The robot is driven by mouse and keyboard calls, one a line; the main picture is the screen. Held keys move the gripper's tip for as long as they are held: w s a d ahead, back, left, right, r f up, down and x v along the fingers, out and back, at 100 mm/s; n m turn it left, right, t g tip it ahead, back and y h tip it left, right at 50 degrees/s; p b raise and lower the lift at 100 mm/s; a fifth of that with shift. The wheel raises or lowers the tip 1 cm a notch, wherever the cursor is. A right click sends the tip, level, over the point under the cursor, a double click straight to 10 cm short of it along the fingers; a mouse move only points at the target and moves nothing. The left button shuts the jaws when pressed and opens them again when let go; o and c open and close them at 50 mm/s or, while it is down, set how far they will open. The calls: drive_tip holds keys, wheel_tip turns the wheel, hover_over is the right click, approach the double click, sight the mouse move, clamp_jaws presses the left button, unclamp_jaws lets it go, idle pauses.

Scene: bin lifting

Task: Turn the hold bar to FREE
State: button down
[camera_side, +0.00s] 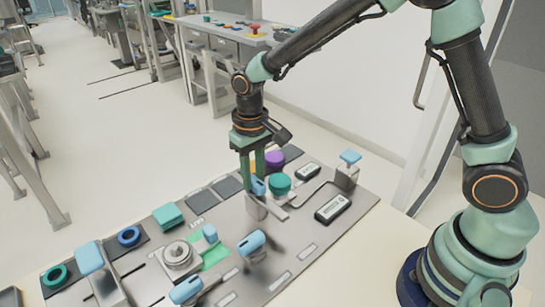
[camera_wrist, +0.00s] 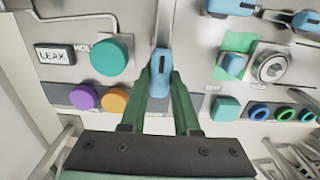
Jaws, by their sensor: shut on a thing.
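My gripper (camera_side: 258,182) points down over the metal panel and is shut on a blue handle (camera_side: 258,187). In the wrist view, the fingertips (camera_wrist: 160,78) of my gripper close around this blue handle (camera_wrist: 160,62), which stands between them. The handle joins a metal mount on the panel in the side view. It seems to be the hold bar's; lettering that starts "HOL" shows to its left in the wrist view, partly covered by a teal round knob (camera_wrist: 109,55). I cannot read a FREE mark or tell the bar's exact angle.
A teal knob (camera_side: 279,183) and a purple knob (camera_side: 274,159) stand close beside my gripper. An orange knob (camera_wrist: 115,101) is near my fingers. Other blue handles (camera_side: 251,243) (camera_side: 186,290) stand nearer the front. A LEAK label (camera_wrist: 55,54) lies left.

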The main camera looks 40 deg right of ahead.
drive_tip(key=shift+r, duration=0.1)
idle(0.3)
drive_tip(key=c, duration=0.6)
unclamp_jaws()
drive_tip(key=shift+c, duration=0.2)
wheel_tip(320, 180, up, 12)
drive_tip(key=s+d+r+t, duration=0.3)
drive_tip(key=s+d+t, duration=0.2)
drive_tip(key=s+d, duration=0.7)
drive_tip(key=shift+s+d+r+t, duration=0.15)
drive_tip(key=shift+s+d+t, duration=0.1)
drive_tip(key=shift+t, duration=0.05)
